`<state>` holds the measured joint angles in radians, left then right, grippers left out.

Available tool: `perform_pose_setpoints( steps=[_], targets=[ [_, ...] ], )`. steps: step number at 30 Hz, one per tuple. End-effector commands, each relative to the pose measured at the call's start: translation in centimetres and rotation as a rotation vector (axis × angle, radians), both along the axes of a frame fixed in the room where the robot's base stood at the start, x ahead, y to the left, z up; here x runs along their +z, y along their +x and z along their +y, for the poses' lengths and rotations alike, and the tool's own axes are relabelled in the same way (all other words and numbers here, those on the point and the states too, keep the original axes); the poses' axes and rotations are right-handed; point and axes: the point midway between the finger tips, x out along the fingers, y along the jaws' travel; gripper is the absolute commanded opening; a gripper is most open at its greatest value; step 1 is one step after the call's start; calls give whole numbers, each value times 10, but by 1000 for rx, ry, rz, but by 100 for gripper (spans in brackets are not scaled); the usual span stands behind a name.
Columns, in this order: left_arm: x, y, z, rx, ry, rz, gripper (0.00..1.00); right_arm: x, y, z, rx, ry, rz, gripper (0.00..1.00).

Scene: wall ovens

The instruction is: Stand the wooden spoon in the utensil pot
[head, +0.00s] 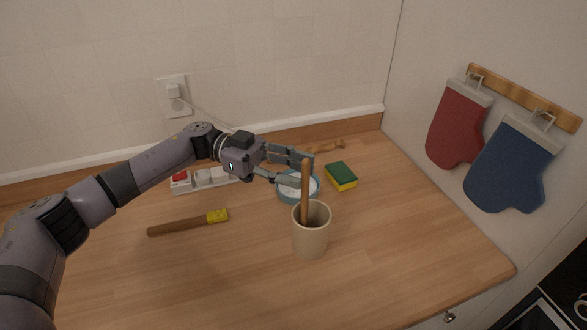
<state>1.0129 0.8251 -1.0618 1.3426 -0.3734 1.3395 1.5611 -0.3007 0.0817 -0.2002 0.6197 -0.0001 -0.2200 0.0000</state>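The wooden spoon (305,192) stands nearly upright in the beige utensil pot (311,238), its lower end hidden inside. My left gripper (304,170) reaches in from the left at the height of the spoon's upper part. Its two fingers are spread apart, with their tips right beside the spoon. I cannot tell whether a finger touches it. The pot stands upright on the wooden counter. My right gripper is not in view.
Oven mitts (511,165) hang at right. The front counter (400,270) is clear.

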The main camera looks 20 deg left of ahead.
Motion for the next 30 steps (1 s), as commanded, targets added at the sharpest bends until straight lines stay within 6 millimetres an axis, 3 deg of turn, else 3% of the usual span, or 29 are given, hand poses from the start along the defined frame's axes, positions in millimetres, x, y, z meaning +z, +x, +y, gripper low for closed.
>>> perform_pose_setpoints(
  steps=[8, 22, 30],
  targets=[
    [0, 2, 6, 3, 1, 1, 38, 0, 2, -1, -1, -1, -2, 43],
    [0, 19, 95, 4, 0, 0, 38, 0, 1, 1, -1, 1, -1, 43],
    [0, 23, 117, 0, 0, 0, 38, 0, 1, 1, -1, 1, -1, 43]
  ],
)
